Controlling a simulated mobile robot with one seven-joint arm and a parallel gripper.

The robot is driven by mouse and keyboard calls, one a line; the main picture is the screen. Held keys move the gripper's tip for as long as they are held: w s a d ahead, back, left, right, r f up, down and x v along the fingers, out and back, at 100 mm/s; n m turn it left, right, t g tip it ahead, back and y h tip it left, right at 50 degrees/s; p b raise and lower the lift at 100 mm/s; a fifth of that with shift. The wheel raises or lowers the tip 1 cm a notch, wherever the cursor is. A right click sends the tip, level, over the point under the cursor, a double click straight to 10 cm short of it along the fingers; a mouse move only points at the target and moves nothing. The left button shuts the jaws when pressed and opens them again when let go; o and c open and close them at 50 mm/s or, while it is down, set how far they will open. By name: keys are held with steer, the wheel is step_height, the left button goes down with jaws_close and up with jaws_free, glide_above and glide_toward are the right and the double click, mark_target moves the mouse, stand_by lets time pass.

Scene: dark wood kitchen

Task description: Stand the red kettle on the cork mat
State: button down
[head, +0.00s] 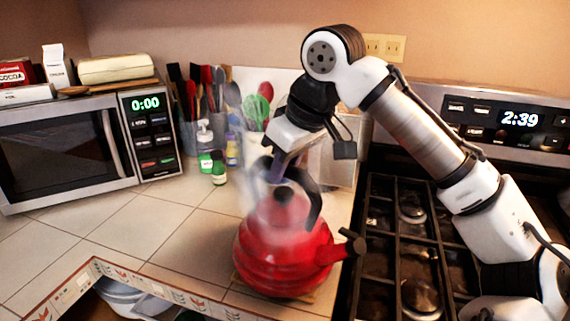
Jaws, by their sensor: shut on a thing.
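The red kettle (280,252) has a black handle and a black-tipped spout pointing right. It looks upright, at the counter's front edge beside the stove. My gripper (277,172) comes down from above and is shut on the kettle's handle. A thin tan edge of what looks like the cork mat (308,297) shows under the kettle's lower right side. The kettle hides most of the mat. I cannot tell whether the kettle's base touches it. A whitish haze blurs the kettle's top and the gripper's fingers.
The stove (400,245) with black grates is close on the right. A microwave (85,145) stands at the left. Utensils (205,90) and small bottles (218,168) stand behind. An open drawer (125,295) is below front left. Tiled counter (130,215) left of the kettle is clear.

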steer(key=c, duration=1.2)
jaws_free()
steer(key=shift+r, duration=0.1)
steer(key=shift+o, duration=0.2)
